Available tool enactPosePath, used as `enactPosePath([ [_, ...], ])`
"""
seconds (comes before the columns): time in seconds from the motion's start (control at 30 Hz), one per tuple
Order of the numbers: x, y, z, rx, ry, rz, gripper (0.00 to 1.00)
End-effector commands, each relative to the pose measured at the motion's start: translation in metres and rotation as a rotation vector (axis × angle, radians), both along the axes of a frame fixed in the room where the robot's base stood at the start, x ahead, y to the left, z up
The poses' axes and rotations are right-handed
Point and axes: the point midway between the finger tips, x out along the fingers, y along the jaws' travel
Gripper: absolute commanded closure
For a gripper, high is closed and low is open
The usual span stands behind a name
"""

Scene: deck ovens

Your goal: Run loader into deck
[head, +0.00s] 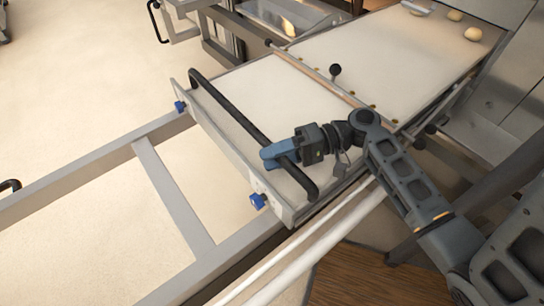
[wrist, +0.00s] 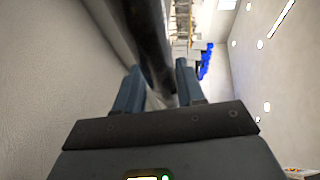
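The loader (head: 262,92) is a flat, pale belt board in a grey metal frame, lying in the middle of the head view. A black bar handle (head: 232,108) runs along its near-left end. My gripper (head: 280,152) is at the handle's lower-right part, its blue fingers on either side of the bar. In the wrist view the black handle (wrist: 150,45) passes between my two fingers (wrist: 160,85) with almost no gap, and they look shut on it. The deck opening cannot be made out clearly. Several round dough pieces (head: 473,34) lie at the far upper right.
A grey rail frame (head: 175,195) with a crossbar extends to the lower left. Blue knobs (head: 258,201) stick out at the loader's end corners. A black ball-topped lever (head: 335,71) stands at the crossbar.

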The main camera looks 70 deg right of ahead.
Motion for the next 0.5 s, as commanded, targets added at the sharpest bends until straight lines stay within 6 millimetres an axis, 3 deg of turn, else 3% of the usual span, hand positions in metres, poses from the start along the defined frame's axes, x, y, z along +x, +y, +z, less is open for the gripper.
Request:
enactPosePath([
  [0.1,0.0008,0.0015,0.0005,0.001,-0.002,0.004,0.50],
  [0.5,-0.0082,-0.0052,0.0032,0.001,-0.003,0.007,0.49],
])
